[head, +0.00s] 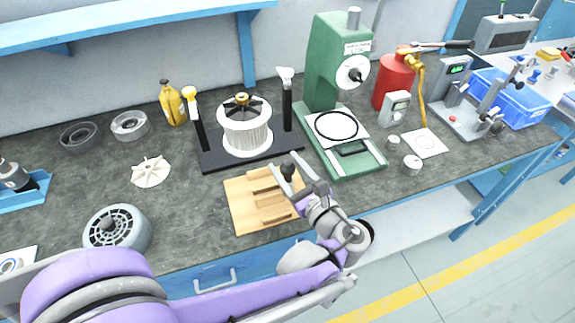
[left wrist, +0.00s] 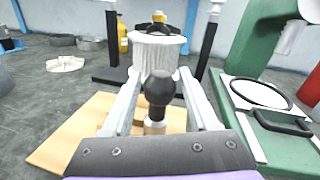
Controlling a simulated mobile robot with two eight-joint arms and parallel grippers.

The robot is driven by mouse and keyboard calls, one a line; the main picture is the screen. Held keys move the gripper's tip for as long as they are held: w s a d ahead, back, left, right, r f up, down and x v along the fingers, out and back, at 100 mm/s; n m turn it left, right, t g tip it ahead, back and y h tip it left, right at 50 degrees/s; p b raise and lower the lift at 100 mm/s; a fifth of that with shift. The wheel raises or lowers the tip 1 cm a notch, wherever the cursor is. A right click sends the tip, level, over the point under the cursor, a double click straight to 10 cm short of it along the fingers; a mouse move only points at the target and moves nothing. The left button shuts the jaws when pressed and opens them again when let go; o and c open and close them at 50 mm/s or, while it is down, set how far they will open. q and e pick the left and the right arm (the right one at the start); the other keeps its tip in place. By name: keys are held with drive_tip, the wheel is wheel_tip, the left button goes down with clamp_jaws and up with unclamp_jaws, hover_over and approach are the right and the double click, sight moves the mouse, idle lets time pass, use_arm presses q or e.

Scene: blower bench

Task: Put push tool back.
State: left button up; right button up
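The push tool (head: 287,170) has a round black knob on a short pale shaft. It also shows in the left wrist view (left wrist: 158,88), upright between my fingers with gaps on both sides. A wooden tray (head: 240,212) with slots lies on the bench; the tool stands at its right end, its lower end hidden. My left gripper (head: 290,164) is open around the tool, low over the tray's right edge. Its two pale fingers (left wrist: 160,75) also show in the left wrist view. My right gripper is not in view.
Behind the tray a black stand (head: 222,163) with two posts holds a white ribbed rotor (head: 245,125). A green press (head: 322,80) stands to the right. A white fan wheel (head: 150,172) and a grey housing (head: 128,226) lie left. Bench is clear between tray and housing.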

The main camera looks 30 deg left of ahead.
use_arm(q)
drive_tip(key=shift+o, duration=0.7)
drive_tip(key=shift+r, duration=0.25)
drive_tip(key=p+v, duration=0.1)
drive_tip(key=v, duration=1.1)
